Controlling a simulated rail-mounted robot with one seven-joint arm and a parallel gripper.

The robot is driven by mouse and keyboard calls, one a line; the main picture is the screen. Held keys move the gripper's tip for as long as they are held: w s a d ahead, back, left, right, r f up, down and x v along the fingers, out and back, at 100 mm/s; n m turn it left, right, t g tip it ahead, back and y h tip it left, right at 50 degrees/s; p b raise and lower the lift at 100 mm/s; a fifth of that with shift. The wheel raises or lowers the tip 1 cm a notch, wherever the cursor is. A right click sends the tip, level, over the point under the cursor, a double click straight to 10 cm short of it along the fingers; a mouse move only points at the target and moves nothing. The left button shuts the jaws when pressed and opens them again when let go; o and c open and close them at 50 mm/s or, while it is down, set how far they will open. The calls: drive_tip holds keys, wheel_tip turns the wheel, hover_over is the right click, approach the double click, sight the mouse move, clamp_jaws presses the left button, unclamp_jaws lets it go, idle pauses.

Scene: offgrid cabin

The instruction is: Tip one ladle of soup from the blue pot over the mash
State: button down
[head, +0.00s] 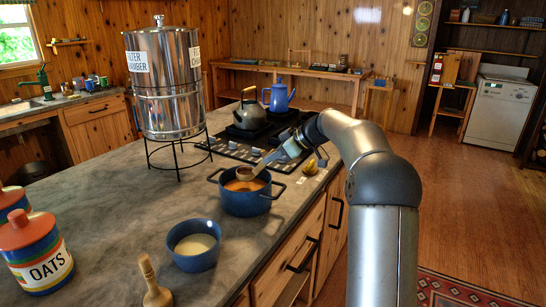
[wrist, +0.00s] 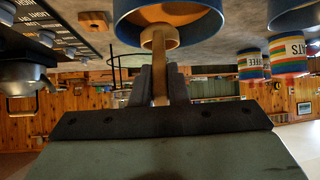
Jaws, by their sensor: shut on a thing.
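The blue pot (head: 247,203) stands on the counter with orange-brown soup in it. A ladle (head: 262,164) reaches into the pot at a slant, its bowl at or near the soup. My gripper (head: 284,152) is shut on the ladle handle, just right of and above the pot rim. In the wrist view, the jaws (wrist: 158,82) close around the ladle handle (wrist: 159,60), with the pot (wrist: 125,22) beyond. A blue bowl (head: 190,262) of pale mash (head: 196,244) stands in front of the pot, to its left. How full the ladle is cannot be told.
A metal water filter (head: 165,85) on a wire stand is behind the pot, left. A kettle (head: 250,113) and blue coffee pot (head: 279,97) are on the stove. A wooden tool (head: 152,285) and the oats canister (head: 40,262) are at front left. Clear counter lies left of the bowl.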

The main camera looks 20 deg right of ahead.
wheel_tip(320, 180, down, 4)
drive_tip(key=b, duration=0.4)
drive_tip(key=shift+f, duration=0.2)
idle(0.9)
drive_tip(key=shift+b, duration=0.35)
idle(1.4)
drive_tip(key=shift+r+p, duration=3.8)
drive_tip(key=shift+r, duration=2.05)
